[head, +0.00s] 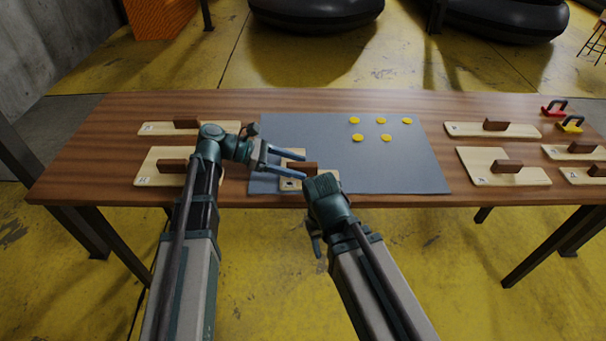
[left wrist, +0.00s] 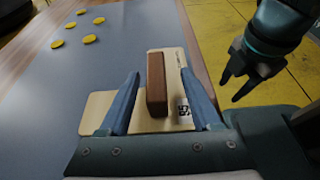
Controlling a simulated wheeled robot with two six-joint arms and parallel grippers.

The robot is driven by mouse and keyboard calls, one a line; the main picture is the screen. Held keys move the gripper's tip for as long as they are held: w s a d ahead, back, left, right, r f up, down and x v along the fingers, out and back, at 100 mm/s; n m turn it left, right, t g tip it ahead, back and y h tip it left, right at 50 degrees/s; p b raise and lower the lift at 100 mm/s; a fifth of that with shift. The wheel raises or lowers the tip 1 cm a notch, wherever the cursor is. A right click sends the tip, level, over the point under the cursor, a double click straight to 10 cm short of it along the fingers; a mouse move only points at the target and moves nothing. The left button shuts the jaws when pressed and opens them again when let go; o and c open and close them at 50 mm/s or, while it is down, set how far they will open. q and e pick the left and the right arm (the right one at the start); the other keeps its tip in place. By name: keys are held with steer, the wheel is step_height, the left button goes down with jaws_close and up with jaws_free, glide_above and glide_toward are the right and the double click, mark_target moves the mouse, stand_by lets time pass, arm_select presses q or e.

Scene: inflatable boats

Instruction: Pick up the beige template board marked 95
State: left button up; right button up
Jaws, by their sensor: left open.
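A beige template board (head: 290,186) with a brown block handle (head: 301,168) lies on the grey mat near the table's front edge. In the left wrist view the board (left wrist: 97,113) bears a small black-and-white mark; its number looks like 95 but is not fully clear. My left gripper (head: 303,167) is open at the board. In the left wrist view the handle (left wrist: 156,85) lies between its blue fingers, with gaps at both sides. My right gripper (head: 317,240) hangs in front of the table edge; its fingers show apart and empty in the left wrist view (left wrist: 230,90).
The grey mat (head: 400,170) carries several yellow discs (head: 386,138). Other beige boards with brown handles lie left (head: 152,168) and right (head: 480,168). Red (head: 553,112) and yellow (head: 571,128) handled pieces sit at far right. My right forearm is close to the board's right side.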

mark_target(314, 169)
arm_select(q)
steer(key=shift+b+x, duration=0.85)
steer(key=shift+x, duration=1.55)
steer(key=shift+w+d, duration=0.2)
steer(key=shift+d, duration=0.15)
jaws_close()
